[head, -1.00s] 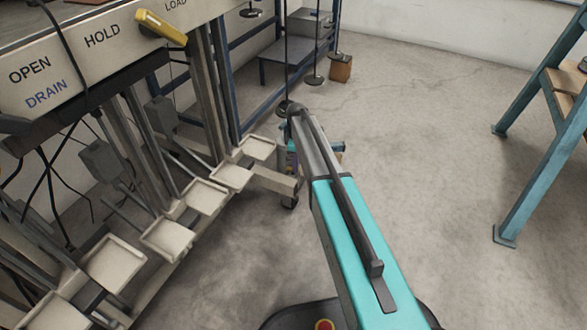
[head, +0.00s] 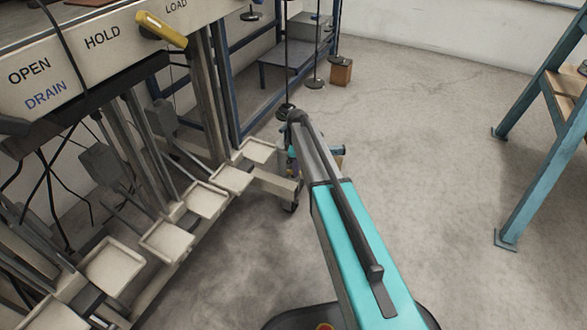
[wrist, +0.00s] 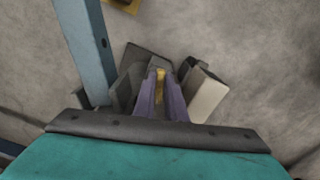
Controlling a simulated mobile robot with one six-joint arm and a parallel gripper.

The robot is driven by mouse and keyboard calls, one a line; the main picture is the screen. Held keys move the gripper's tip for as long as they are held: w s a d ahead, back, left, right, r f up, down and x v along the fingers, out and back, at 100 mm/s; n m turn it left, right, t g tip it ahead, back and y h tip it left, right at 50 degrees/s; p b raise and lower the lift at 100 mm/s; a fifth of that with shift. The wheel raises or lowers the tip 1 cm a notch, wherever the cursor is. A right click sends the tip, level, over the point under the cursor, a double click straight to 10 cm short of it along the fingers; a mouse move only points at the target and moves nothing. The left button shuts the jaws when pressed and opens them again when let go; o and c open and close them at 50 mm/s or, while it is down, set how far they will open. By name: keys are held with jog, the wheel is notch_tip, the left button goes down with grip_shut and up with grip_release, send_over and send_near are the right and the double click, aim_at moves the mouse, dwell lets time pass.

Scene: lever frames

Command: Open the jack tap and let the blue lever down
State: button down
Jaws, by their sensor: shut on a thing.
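My gripper (wrist: 159,76) is in the middle of the wrist view, pointing away from the camera. Its jaws are closed around a small yellow piece (wrist: 160,88) that shows between two purple-grey sides. I cannot tell whether this piece is the jack tap. In the head view my arm reaches down to the right of the bench, and its link hides most of the gripper. A yellow handle (head: 162,30) sticks out of the white panel (head: 62,62) between the words HOLD and LOAD. I cannot pick out the blue lever for certain.
Several pale trays (head: 166,241) line the machine's lower left side, beside my arm. A blue frame (head: 228,85), hanging weights and a brown box (head: 341,72) stand behind. A blue-legged stand (head: 535,150) is at the right. The floor between is clear.

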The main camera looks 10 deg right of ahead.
jog(key=shift+w+r+n+p, duration=0.2)
jog(key=shift+n+p, duration=0.2)
jog(key=shift+p, duration=0.5)
jog(key=shift+d+f+n+p, duration=0.1)
jog(key=shift+f+n+p, duration=0.05)
jog(key=shift+n+p, duration=0.15)
jog(key=c, duration=1.8)
grip_release()
jog(key=shift+a+r+p, duration=0.2)
jog(key=shift+r+p, duration=0.8)
jog(key=shift+r, duration=0.25)
notch_tip(320, 180, up, 6)
jog(key=p, duration=0.4)
jog(key=shift+f, duration=0.15)
